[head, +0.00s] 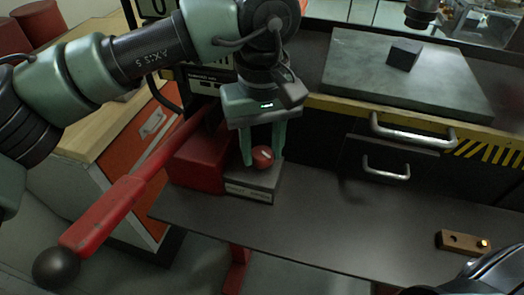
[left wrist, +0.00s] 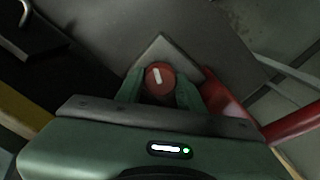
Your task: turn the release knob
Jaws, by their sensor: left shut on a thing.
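The release knob (head: 263,158) is a small round red knob with a white mark, on top of a grey box (head: 256,184) on the dark bench. My left gripper (head: 262,157) points down over the box, with its green fingers on either side of the knob, shut on it. In the left wrist view, the knob (left wrist: 160,78) sits between the two fingers (left wrist: 160,90), its white mark nearly upright in the picture and tilted slightly. My right gripper is not clearly in view; only a dark part of my right arm shows at the lower right.
A red lever (head: 140,185) with a black ball end (head: 56,268) slopes from the red block (head: 200,160) to the lower left. A wooden piece (head: 462,242) lies at the bench's right. Behind stand drawers with metal handles (head: 412,131) and a grey slab (head: 400,85).

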